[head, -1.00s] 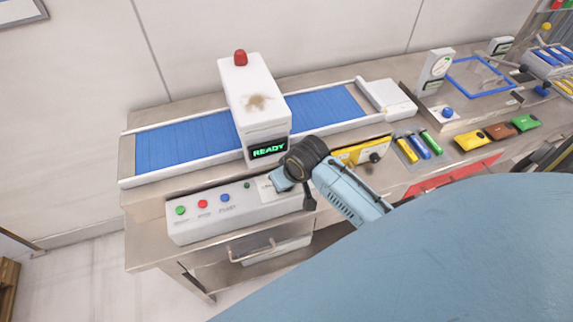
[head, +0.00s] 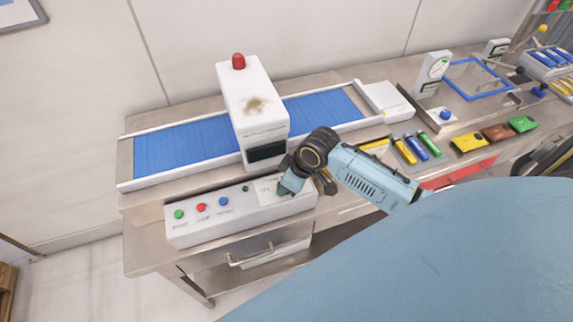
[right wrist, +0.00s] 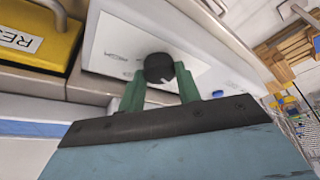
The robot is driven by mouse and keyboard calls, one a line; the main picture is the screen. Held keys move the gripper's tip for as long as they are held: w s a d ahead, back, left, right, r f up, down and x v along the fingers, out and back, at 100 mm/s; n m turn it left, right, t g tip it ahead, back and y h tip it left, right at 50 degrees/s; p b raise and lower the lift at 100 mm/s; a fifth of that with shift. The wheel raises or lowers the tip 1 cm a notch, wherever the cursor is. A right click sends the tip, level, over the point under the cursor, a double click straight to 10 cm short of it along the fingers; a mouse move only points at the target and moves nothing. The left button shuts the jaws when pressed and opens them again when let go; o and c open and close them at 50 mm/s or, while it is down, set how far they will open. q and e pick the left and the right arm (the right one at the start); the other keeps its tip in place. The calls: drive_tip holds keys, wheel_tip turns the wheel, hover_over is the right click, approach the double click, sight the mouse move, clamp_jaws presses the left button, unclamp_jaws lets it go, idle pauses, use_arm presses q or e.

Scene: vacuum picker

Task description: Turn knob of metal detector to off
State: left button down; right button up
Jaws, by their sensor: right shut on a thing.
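The metal detector (head: 253,100) is a white housing with a red lamp over a blue conveyor belt; its small display (head: 266,151) is dark. In front stands its white control box (head: 200,232) with green, red and blue buttons. In the right wrist view, the black round knob (right wrist: 159,68) with a white pointer mark sits on the box's white label plate. My right gripper (right wrist: 160,88) has its two green fingers shut on the knob, one on each side. In the head view my right gripper (head: 286,188) is at the box's right end and hides the knob. My left gripper is not in view.
A yellow box labelled with letters (right wrist: 38,32) is close beside the control box. Yellow, blue and green sticks (head: 422,147) and several coloured packs lie to the right on the steel counter. A drawer handle (head: 250,255) juts out below.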

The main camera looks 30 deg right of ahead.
idle(0.3)
drive_tip(key=o, duration=1)
drive_tip(key=shift+c, duration=0.2)
drive_tip(key=v, duration=1.3)
drive_tip(key=shift+r, duration=0.25)
